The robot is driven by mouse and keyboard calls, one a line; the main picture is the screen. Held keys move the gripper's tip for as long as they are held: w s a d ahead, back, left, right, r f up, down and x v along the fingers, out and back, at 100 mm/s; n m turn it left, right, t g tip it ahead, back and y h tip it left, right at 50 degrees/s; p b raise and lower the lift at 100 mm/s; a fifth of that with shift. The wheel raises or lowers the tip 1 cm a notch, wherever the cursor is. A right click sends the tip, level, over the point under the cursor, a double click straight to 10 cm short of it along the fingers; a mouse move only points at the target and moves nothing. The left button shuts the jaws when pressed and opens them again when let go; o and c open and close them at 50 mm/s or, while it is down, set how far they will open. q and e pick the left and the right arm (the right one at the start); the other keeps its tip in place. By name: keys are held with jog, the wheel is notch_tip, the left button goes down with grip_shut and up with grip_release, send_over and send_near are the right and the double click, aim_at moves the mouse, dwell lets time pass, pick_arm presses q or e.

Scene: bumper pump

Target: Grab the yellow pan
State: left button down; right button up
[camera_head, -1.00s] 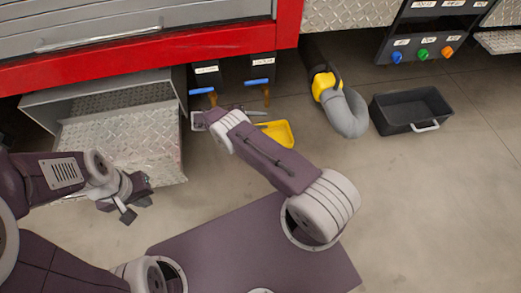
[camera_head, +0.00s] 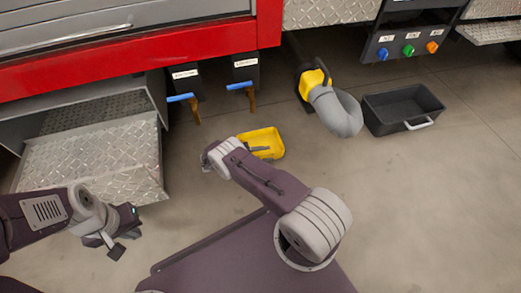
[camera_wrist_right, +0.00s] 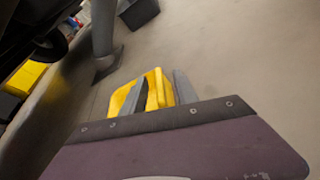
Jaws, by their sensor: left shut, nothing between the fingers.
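The yellow pan (camera_head: 268,138) is a shallow tray on or just above the floor, in front of the red-trimmed truck. My right gripper (camera_head: 258,149) is at its near left side, with one dark finger crossing the inside. In the right wrist view, the yellow pan (camera_wrist_right: 160,88) has a wall between the two grey fingers (camera_wrist_right: 163,92), one inside and one outside. The right gripper appears shut on this wall. Whether the pan's underside touches the floor is hidden. My left gripper (camera_head: 122,243) is shut and empty, over the floor at the left.
Two blue-handled valves (camera_head: 238,86) hang under the truck above the pan. A grey hose with a yellow connector (camera_head: 315,80) and a black bin (camera_head: 385,112) stand to the right. A metal diamond-plate step (camera_head: 95,165) is at the left.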

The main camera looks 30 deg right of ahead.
jog(key=x, duration=0.3)
jog(key=shift+a, duration=0.1)
jog(key=shift+c, duration=0.2)
grip_shut()
dwell(1.1)
